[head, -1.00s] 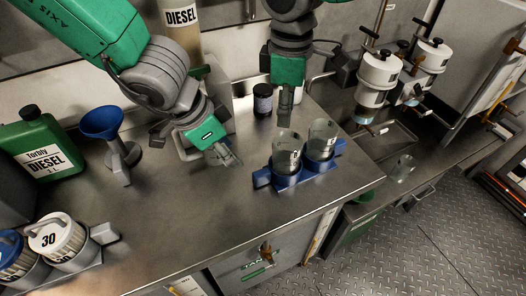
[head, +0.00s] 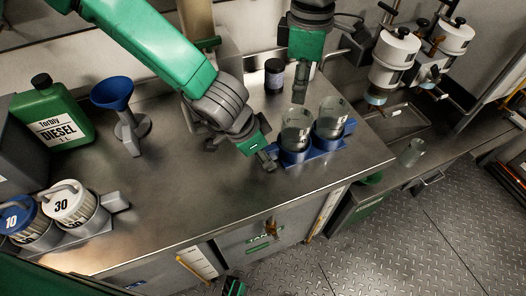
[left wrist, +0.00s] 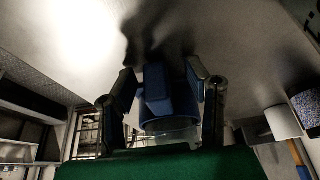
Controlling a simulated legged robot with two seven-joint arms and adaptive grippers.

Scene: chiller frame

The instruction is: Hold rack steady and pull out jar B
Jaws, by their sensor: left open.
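A blue rack (head: 318,153) stands on the steel counter and holds two clear glass jars side by side, the left jar (head: 296,124) and the right jar (head: 333,112). Their labels are too small to read surely. My left gripper (head: 268,158) is at the rack's left end. In the left wrist view its open fingers (left wrist: 160,78) stand on either side of the rack's blue end piece (left wrist: 155,88); a firm grip is not visible. My right gripper (head: 300,88) points down just behind the left jar, its tips partly hidden by that jar.
A dark small jar (head: 274,74) stands behind the rack. A blue funnel (head: 112,93), a green diesel can (head: 54,115) and numbered canisters (head: 73,203) are at left. A loose glass (head: 412,152) stands to the right. The counter's front middle is clear.

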